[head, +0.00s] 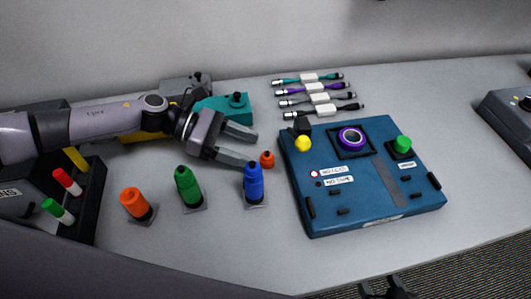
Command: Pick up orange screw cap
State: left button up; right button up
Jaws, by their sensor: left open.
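A small orange screw cap (267,160) sits on the grey table, between the blue bottle and the blue box. My left gripper (251,149) reaches in from the left with its two fingers apart and nothing between them. Its fingertips are just left of the cap. I cannot tell whether the nearer finger touches it. The blue bottle (253,184) stands in front of that finger.
The blue box (360,205) with yellow, purple and green parts stands to the right. Orange (133,203) and green (187,187) bottles stand at the left front. Several cables (318,98) lie behind. A teal object (222,106) is behind my gripper. A dark shape shows at the bottom edge.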

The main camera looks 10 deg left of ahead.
aim_at(261, 156)
pick_arm(q)
jog(key=p+x, duration=0.1)
jog(key=x, duration=0.3)
jog(key=shift+s+d+f, duration=0.2)
jog(key=shift+f, duration=0.05)
grip_shut()
jog(key=shift+r, duration=0.1)
